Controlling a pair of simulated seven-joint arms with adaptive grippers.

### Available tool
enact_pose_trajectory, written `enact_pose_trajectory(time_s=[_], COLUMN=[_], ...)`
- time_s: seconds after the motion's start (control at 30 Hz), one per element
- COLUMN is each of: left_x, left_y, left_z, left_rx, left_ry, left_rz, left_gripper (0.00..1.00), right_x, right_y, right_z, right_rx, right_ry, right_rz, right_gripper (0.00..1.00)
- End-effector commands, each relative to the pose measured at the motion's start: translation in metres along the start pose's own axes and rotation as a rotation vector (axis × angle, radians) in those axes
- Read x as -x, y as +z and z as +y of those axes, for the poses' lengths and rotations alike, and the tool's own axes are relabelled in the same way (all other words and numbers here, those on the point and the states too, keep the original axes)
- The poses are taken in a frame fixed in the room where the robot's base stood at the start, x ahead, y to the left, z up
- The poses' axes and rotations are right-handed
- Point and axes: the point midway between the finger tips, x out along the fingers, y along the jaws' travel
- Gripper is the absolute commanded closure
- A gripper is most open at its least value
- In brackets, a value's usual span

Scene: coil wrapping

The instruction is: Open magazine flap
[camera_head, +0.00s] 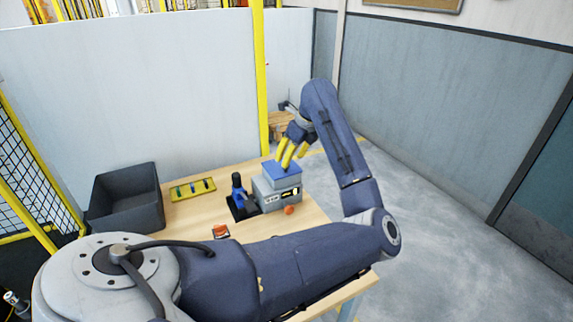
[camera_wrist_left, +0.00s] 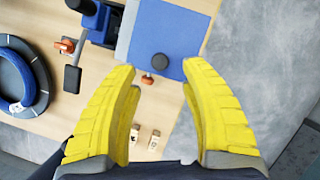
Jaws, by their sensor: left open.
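The blue square flap (camera_head: 282,169) lies flat on top of a grey box-shaped machine (camera_head: 270,196) on the wooden table. In the left wrist view the blue flap (camera_wrist_left: 170,35) fills the top middle, with a small dark round knob (camera_wrist_left: 161,61) near its lower edge. My left gripper (camera_head: 289,161) points down just above the flap, its yellow fingers apart. In the wrist view the left gripper (camera_wrist_left: 162,72) is open and empty, with the knob between and slightly beyond its fingertips. Whether a finger touches the flap is unclear. My right gripper is not in view.
A blue and black device (camera_head: 239,190) stands left of the machine. An orange knob (camera_head: 289,210) sits at the machine's front. A yellow tray (camera_head: 178,193) and a dark bin (camera_head: 125,212) are further left. A blue ring (camera_wrist_left: 37,78) lies on a dark disc.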

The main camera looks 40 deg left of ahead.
Motion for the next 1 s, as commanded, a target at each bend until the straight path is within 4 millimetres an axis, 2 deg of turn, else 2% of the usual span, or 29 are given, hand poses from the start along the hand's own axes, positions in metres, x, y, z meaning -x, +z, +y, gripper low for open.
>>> enact_pose_trajectory(time_s=[0.1,0.33,0.83,1.0], left_x=[-0.017,-0.037,-0.044,-0.044], left_y=[0.000,0.000,0.000,0.000], left_z=[0.001,0.000,0.000,0.000], left_rx=[-0.001,-0.002,-0.001,-0.001], left_ry=[0.004,0.002,0.001,0.001], left_rz=[-0.002,-0.001,0.000,0.000], left_gripper=[0.55,0.55,0.54,0.74], right_x=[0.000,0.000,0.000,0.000], right_y=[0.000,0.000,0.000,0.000], right_z=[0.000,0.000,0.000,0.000], right_rx=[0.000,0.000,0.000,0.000], right_ry=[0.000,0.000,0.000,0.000], right_rz=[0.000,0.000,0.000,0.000], right_gripper=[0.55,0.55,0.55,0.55])
